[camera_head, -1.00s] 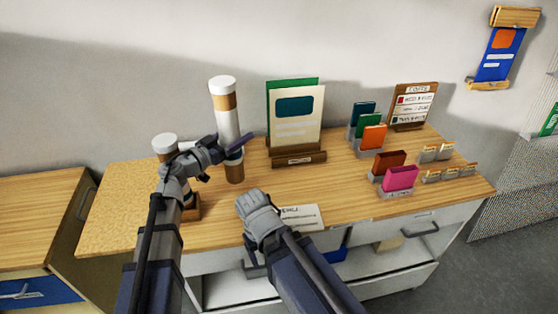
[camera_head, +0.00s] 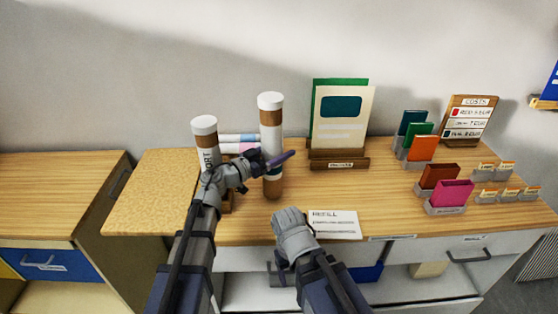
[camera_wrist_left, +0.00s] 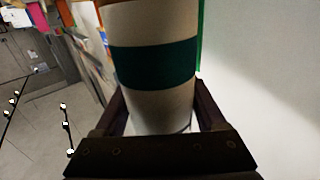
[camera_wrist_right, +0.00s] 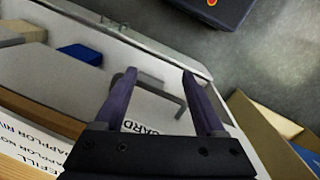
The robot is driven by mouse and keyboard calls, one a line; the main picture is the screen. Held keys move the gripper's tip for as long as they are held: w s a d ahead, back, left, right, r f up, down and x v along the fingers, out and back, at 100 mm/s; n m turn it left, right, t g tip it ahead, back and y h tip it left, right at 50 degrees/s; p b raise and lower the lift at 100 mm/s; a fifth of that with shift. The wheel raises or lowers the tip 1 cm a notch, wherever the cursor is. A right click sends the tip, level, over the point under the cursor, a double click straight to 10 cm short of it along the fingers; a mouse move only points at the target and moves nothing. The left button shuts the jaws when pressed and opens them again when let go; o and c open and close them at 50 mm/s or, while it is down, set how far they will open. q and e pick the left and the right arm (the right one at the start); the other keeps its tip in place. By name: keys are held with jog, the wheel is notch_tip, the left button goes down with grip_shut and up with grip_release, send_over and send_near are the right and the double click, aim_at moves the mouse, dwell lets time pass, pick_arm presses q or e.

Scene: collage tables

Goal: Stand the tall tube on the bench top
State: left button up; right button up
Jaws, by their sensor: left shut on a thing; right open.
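The tall tube (camera_head: 271,145) is white with a white cap and brown bands, and stands nearly upright in the head view. My left gripper (camera_head: 272,164) is shut on its lower part. In the left wrist view the tube (camera_wrist_left: 150,25) fills the space between the fingers and shows a dark green band. Its brown lower end is over the bench top (camera_head: 165,195); I cannot tell whether it touches. My right gripper (camera_wrist_right: 160,85) is open and empty at the bench's front edge; in the head view its fingers are hard to see.
A shorter tube (camera_head: 205,126) stands left of the tall one, with pale rolls (camera_head: 238,138) behind. A display board (camera_head: 342,120) stands close on the right. Colored card holders (camera_head: 421,148) fill the right side. A refill card (camera_head: 334,225) lies at the front.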

pick_arm(q)
jog(key=shift+f+b, duration=0.3)
jog(key=shift+f, duration=0.5)
jog(key=shift+f, duration=0.2)
jog(key=o, duration=1.2)
jog(key=shift+r, duration=0.15)
jog(key=shift+s+a+r, duration=0.1)
jog(key=shift+r, duration=0.05)
jog(key=v, duration=1.1)
jog(key=shift+s+a, duration=0.25)
jog(key=shift+a, duration=0.1)
